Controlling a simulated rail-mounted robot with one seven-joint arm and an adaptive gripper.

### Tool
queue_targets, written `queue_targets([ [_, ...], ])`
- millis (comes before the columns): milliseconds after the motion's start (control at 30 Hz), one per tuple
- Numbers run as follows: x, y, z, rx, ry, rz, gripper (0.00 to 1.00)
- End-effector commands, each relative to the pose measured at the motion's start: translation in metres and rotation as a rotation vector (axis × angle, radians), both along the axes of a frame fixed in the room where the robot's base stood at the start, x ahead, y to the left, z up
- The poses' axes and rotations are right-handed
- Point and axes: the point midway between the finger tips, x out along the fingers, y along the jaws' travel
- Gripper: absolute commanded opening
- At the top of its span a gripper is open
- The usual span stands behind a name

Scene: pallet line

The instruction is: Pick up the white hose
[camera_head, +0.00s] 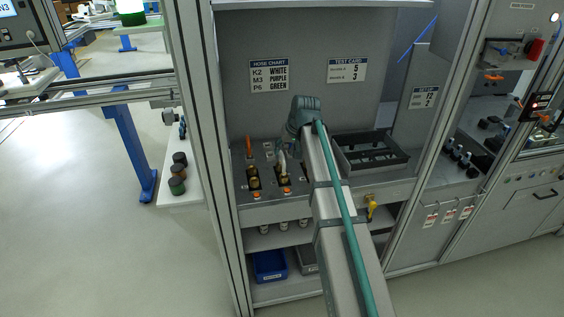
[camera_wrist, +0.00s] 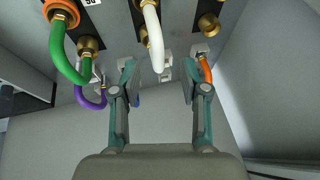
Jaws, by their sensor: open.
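The white hose (camera_wrist: 153,38) hangs in a curve from the top of the wrist view, between the two fingers of my gripper (camera_wrist: 160,80). The gripper is open, with a finger on each side of the hose and no clear contact showing. In the head view the white hose (camera_head: 283,163) is a small pale shape on the fitting panel, just left of my gripper (camera_head: 291,148). My arm covers part of the panel there. The lower end of the hose is near a brass fitting in the wrist view; I cannot tell whether it is joined.
In the wrist view a green hose (camera_wrist: 58,50) and a purple hose (camera_wrist: 88,101) are at left, an orange hose (camera_wrist: 205,68) right. A hose chart (camera_head: 269,76) hangs on the back wall. A dark rack (camera_head: 372,152) stands right of my arm; a blue bin (camera_head: 269,265) is below.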

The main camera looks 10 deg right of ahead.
Motion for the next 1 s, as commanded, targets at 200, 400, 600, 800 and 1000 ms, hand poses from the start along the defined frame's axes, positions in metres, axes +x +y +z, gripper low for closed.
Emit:
queue_targets([
  [200, 0.008, 0.003, -0.019, 0.001, 0.004, 0.000, 0.45],
  [400, 0.016, 0.006, -0.038, 0.001, 0.001, 0.001, 0.45],
  [600, 0.018, 0.007, -0.045, 0.001, 0.000, 0.000, 0.45],
  [800, 0.018, 0.007, -0.044, 0.001, 0.000, 0.000, 0.35],
  [1000, 0.018, 0.007, -0.044, 0.001, 0.000, 0.000, 0.01],
])
